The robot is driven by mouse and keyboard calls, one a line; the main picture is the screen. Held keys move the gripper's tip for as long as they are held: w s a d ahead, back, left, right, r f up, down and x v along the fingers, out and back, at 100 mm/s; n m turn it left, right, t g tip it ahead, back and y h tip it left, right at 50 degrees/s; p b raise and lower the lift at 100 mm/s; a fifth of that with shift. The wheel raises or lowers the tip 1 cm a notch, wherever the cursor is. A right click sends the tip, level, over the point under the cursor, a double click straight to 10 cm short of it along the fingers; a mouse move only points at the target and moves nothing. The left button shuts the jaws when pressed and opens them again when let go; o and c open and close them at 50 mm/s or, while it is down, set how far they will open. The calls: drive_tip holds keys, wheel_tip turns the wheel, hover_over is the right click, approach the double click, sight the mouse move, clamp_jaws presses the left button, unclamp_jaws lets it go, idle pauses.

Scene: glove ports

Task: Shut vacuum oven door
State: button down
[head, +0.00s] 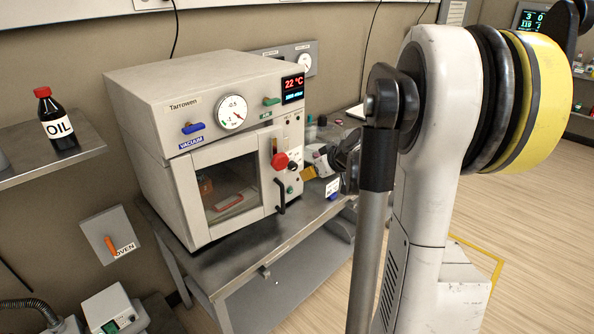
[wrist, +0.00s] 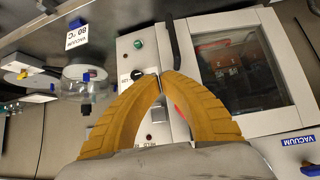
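The vacuum oven (head: 140,87) is a pale box on a metal bench. Its windowed door (head: 180,185) looks flush or almost flush with the front; I cannot tell whether a narrow gap remains. The black door handle (head: 281,196) is on the door's right side and also shows in the wrist view (wrist: 173,42). A red knob (head: 280,161) sits above the handle. My gripper (head: 304,174) is just right of the oven front, near the handle and knob. In the wrist view its yellow fingers (wrist: 159,77) converge with tips together, with nothing visible held. The finger in front partly hides the red knob.
The bench (head: 250,262) has free room before the oven. A glass vessel (wrist: 88,72) stands beside the oven in the wrist view. An oil bottle (head: 56,120) stands on the left shelf (head: 90,147). The floor at right is open beyond my arm.

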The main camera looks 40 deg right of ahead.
drive_tip(key=r+b+x, duration=0.1)
drive_tip(key=b+x, duration=0.3)
drive_tip(key=x, duration=0.7)
drive_tip(key=shift+w+f, duration=0.3)
drive_tip(key=shift+w, duration=0.35)
